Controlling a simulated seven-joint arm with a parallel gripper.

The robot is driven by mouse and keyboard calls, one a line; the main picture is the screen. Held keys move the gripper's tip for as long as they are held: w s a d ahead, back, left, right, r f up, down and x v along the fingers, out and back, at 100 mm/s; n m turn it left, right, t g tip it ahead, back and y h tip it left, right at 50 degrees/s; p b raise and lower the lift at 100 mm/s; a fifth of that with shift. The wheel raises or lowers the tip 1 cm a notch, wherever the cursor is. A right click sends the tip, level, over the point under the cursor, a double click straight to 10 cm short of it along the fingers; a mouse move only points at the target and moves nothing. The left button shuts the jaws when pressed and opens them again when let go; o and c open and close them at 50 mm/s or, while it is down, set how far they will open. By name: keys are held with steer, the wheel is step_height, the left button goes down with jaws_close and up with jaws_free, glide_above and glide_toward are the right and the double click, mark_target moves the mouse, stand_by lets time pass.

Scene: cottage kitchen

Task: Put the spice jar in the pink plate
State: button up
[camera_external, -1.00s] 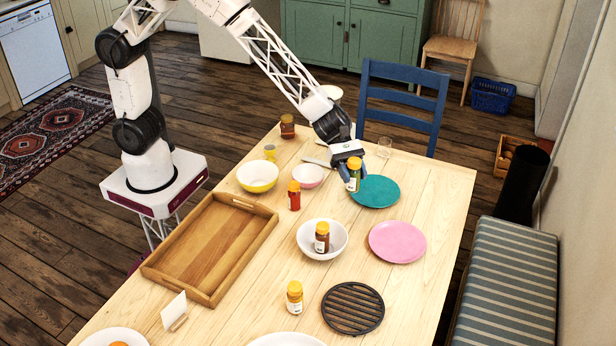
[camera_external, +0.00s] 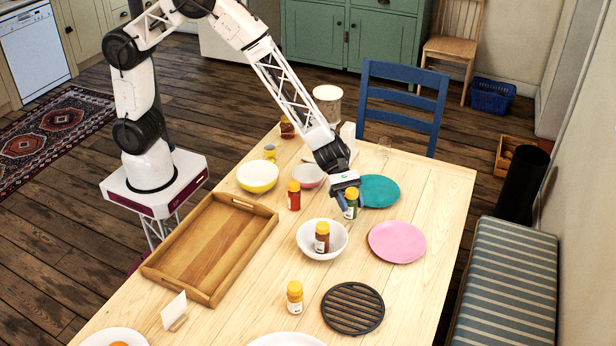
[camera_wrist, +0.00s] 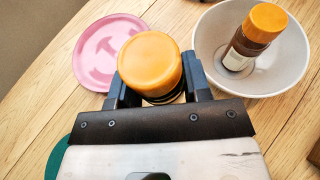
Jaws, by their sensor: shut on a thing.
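My gripper (camera_external: 347,197) is shut on a spice jar (camera_external: 351,211) with a yellow lid and green contents. The jar is upright near the front left edge of the teal plate; I cannot tell its exact height above the table. In the wrist view, its orange-yellow lid (camera_wrist: 150,60) is between the two fingers, and its body is mostly hidden. The pink plate (camera_external: 397,242) is empty and lies to the right and nearer the camera. It also shows at the upper left of the wrist view (camera_wrist: 92,62).
A white bowl (camera_external: 306,245) holding a brown jar (camera_external: 322,238) stands close to the held jar. The teal plate (camera_external: 380,190) is behind it. A red jar (camera_external: 294,196), another yellow-lidded jar (camera_external: 295,298), a black trivet (camera_external: 352,308) and a wooden tray (camera_external: 212,245) are also on the table.

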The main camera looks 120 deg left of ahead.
steer(key=w, duration=0.5)
steer(key=w+f, duration=0.1)
steer(key=w, duration=1)
steer(key=shift+f, duration=0.2)
steer(key=shift+f, duration=1.8)
steer(key=shift+f, duration=0.1)
steer(key=o, duration=1)
steer(key=v, duration=1.2)
